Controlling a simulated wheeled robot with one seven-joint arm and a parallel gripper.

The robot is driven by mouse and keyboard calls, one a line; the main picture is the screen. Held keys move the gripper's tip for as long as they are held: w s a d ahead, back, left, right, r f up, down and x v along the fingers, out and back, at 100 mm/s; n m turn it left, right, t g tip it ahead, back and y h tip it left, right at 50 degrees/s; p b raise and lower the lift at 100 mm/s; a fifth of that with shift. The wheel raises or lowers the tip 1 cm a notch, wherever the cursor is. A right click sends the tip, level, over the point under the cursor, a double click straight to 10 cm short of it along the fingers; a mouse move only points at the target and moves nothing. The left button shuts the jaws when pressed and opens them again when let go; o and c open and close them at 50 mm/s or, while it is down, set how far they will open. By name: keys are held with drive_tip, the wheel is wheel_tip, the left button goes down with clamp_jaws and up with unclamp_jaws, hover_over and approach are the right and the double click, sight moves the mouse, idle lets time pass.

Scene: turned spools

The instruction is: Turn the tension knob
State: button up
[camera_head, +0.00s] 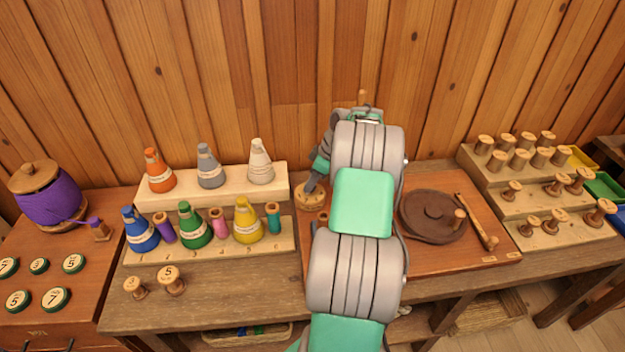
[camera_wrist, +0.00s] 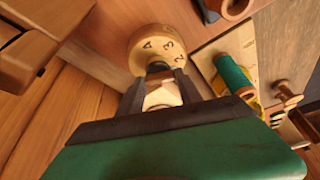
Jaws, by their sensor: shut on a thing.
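The tension knob is a round, pale wooden dial with dark numerals, of which a 3, a 2 and a 4-like mark show in the wrist view (camera_wrist: 152,42). In the head view the knob (camera_head: 307,199) sits on the reddish board, left of my arm and partly hidden by it. My gripper (camera_wrist: 160,72) is shut on the dark middle part of the tension knob, its two dark fingers either side. In the head view my gripper (camera_head: 314,178) comes down onto the knob from above. The grip itself is hidden there.
A dark round turntable (camera_head: 433,215) with a small peg stands right of my arm. A stepped rack with labelled thread cones (camera_head: 247,222) and small spools is close on the left. Another rack (camera_head: 535,195) with wooden spools is at right. A plank wall (camera_head: 240,80) stands behind.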

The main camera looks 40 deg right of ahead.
drive_tip(key=shift+f+m+b, duration=0.1)
drive_tip(key=shift+m+b, duration=0.3)
drive_tip(key=shift+b, duration=0.05)
drive_tip(key=shift+c, duration=0.2)
drive_tip(key=shift+a+m+b, duration=0.1)
drive_tip(key=shift+m+b, duration=0.2)
drive_tip(key=m+h+b, duration=0.1)
drive_tip(key=m+b, duration=0.1)
drive_tip(key=m, duration=0.1)
drive_tip(key=shift+a+f+t+b, duration=0.1)
drive_tip(key=shift+t+b, duration=0.2)
drive_tip(key=shift+t, duration=0.1)
drive_tip(key=m+h+b, duration=0.1)
drive_tip(key=m, duration=0.1)
drive_tip(key=m+h+b, duration=0.1)
drive_tip(key=m, duration=0.2)
drive_tip(key=shift+a+m+h+b, duration=0.15)
drive_tip(key=shift+m+h+b, duration=0.15)
drive_tip(key=shift+b, duration=0.1)
drive_tip(key=shift+r, duration=0.2)
drive_tip(key=o, duration=1.4)
drive_tip(key=shift+r, duration=0.1)
